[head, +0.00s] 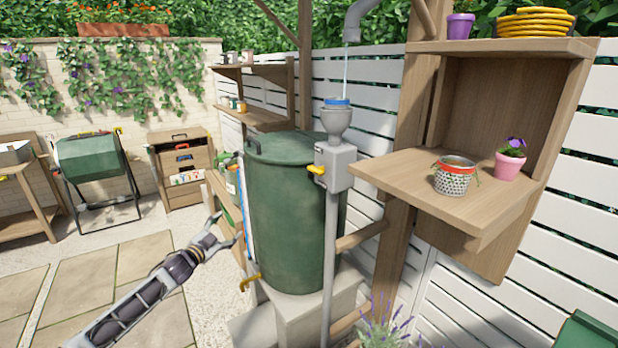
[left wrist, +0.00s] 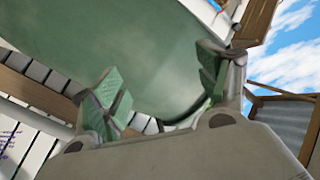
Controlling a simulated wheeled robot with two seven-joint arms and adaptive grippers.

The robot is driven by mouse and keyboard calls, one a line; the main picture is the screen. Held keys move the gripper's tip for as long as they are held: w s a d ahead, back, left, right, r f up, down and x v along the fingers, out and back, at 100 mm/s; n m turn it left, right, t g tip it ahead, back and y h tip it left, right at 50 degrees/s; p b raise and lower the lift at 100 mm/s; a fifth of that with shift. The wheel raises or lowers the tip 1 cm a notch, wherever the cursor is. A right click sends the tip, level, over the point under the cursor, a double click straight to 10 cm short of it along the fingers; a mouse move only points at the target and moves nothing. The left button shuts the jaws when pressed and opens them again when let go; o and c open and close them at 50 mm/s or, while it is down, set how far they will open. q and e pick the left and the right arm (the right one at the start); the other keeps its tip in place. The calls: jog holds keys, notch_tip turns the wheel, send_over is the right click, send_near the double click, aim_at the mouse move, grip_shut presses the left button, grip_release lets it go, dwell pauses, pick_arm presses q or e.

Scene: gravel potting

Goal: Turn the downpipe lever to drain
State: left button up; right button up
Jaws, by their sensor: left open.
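The downpipe lever (head: 317,170) is a short yellow handle pointing left on the grey diverter box (head: 341,168). Above the box is a grey funnel (head: 336,122) with a blue rim, and a thin water stream falls into it from a grey spout (head: 362,14). A grey pipe (head: 330,240) runs down from the box. My left gripper (head: 230,227) is open and empty, left of the green barrel, lower than the lever and apart from it. In the left wrist view its spread fingers (left wrist: 166,84) face the barrel (left wrist: 130,40); the lever cannot be made out there.
The green water barrel (head: 290,215) stands on a pale block just left of the pipe, with a yellow tap (head: 250,282) low on it. Lavender (head: 385,325) grows below.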

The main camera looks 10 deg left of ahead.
pick_arm(q)
jog(key=s+d+r+h, duration=0.5)
jog(key=d+r+h, duration=0.1)
jog(key=d+r, duration=0.3)
jog(key=s+d+r+g+h, duration=0.1)
jog(key=s+d+r+h, duration=0.4)
jog(key=d, duration=0.7)
jog(key=shift+r+g+h, duration=0.3)
jog(key=shift+r+h, duration=0.7)
jog(key=shift+r, duration=1.2)
jog(key=shift+w, duration=0.15)
